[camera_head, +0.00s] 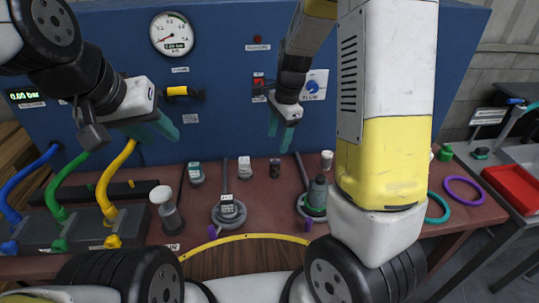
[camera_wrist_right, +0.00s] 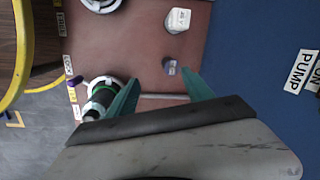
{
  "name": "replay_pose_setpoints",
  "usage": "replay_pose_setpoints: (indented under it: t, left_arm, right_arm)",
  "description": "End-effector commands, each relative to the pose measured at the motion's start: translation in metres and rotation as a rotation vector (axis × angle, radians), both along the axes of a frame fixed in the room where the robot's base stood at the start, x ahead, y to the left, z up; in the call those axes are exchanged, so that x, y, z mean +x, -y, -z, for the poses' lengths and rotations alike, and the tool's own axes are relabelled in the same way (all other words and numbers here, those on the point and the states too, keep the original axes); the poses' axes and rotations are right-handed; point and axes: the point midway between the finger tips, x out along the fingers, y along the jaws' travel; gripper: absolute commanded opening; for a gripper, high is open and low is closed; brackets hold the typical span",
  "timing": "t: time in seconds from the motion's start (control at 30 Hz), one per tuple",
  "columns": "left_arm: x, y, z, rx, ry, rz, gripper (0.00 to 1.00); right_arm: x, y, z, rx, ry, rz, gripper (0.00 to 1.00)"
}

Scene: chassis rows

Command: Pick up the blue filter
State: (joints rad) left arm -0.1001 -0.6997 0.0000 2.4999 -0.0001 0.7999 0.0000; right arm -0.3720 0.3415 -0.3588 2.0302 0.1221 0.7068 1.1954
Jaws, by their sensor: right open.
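A small dark bluish cylinder (camera_head: 275,168), which looks like the blue filter, stands on the red-brown bench near the blue panel. It also shows in the right wrist view (camera_wrist_right: 170,67), just beyond the fingertips. My right gripper (camera_head: 280,134) is open and empty, above this cylinder and apart from it. In the right wrist view its two green fingers (camera_wrist_right: 160,80) are spread, with the cylinder ahead between their tips. My left gripper (camera_head: 162,128) hangs in front of the panel at the left, away from the cylinder. Its finger gap is not clear.

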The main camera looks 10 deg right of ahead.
Motion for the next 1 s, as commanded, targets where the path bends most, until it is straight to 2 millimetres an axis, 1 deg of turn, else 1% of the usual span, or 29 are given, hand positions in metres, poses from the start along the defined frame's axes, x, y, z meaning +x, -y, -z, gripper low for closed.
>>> replay_pose_setpoints:
  t: [0.03, 0.1, 0.2, 0.4, 0.67, 0.9, 1.0]
  left_arm:
    - [0.0, 0.0, 0.0, 0.0, 0.0, 0.0, 0.36]
    - [0.0, 0.0, 0.0, 0.0, 0.0, 0.0, 0.36]
    - [0.0, 0.0, 0.0, 0.0, 0.0, 0.0, 0.36]
    - [0.0, 0.0, 0.0, 0.0, 0.0, 0.0, 0.36]
    - [0.0, 0.0, 0.0, 0.0, 0.0, 0.0, 0.36]
    - [0.0, 0.0, 0.0, 0.0, 0.0, 0.0, 0.36]
    - [0.0, 0.0, 0.0, 0.0, 0.0, 0.0, 0.36]
  right_arm:
    - [0.008, -0.001, 0.021, -0.025, -0.036, 0.063, 0.6]
    - [0.017, -0.001, 0.043, -0.05, -0.066, 0.152, 0.6]
    - [0.026, 0.0, 0.065, -0.083, -0.091, 0.243, 0.6]
    - [0.031, 0.001, 0.088, -0.111, -0.109, 0.319, 0.6]
    - [0.032, 0.0, 0.118, -0.11, -0.109, 0.322, 0.6]
    - [0.033, -0.001, 0.153, -0.11, -0.111, 0.321, 0.6]
    - [0.033, -0.001, 0.16, -0.109, -0.109, 0.32, 0.6]
